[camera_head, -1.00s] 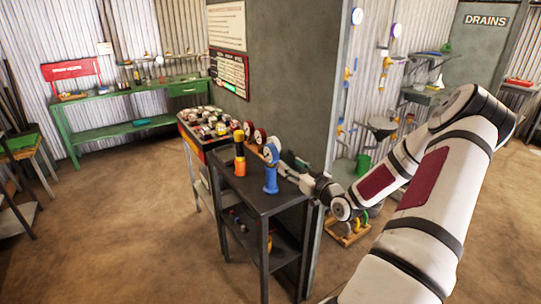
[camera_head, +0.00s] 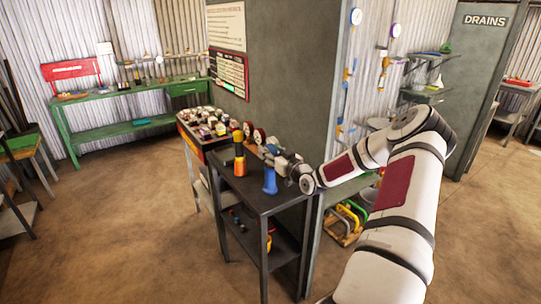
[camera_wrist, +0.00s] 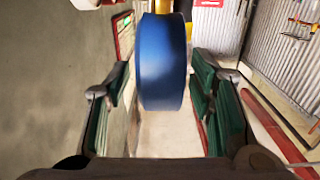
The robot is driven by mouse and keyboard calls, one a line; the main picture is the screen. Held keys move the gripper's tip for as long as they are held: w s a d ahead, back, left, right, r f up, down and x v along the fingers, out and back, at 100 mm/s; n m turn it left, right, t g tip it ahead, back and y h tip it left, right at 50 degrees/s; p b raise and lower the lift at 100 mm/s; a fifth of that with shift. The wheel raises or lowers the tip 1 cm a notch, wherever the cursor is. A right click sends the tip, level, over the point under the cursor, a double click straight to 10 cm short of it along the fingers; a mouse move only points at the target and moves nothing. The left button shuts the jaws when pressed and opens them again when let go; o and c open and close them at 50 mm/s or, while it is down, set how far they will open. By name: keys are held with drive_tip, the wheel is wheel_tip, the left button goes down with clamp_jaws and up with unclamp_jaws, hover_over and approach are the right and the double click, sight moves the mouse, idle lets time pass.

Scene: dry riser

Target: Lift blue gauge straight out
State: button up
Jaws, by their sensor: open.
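The blue gauge (camera_head: 270,182) stands upright on the dark metal stand (camera_head: 262,202) near its right side. Its dial is mostly hidden by my gripper (camera_head: 274,153) in the head view. In the wrist view, the round blue gauge body (camera_wrist: 163,62) sits between my open gripper's green-padded fingers (camera_wrist: 163,90). A gap shows on each side, wider on the left, so the fingers are not closed on it.
A tray of several gauges (camera_head: 207,122) lies beyond. A grey wall panel (camera_head: 285,80) rises behind the stand.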

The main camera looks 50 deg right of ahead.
sight(271, 146)
drive_tip(key=shift+w+d, duration=0.1)
drive_tip(key=shift+w, duration=0.25)
clamp_jaws()
drive_tip(key=shift+r, duration=0.1)
drive_tip(key=shift+r, duration=0.9)
drive_tip(key=shift+s+r, duration=0.4)
drive_tip(key=shift+r, duration=0.4)
drive_tip(key=a+r+v, duration=0.1)
drive_tip(key=v, duration=0.6)
drive_tip(key=a+r+v, duration=0.1)
drive_tip(key=a+v, duration=0.1)
drive_tip(key=v, duration=0.6)
drive_tip(key=shift+w, duration=0.3)
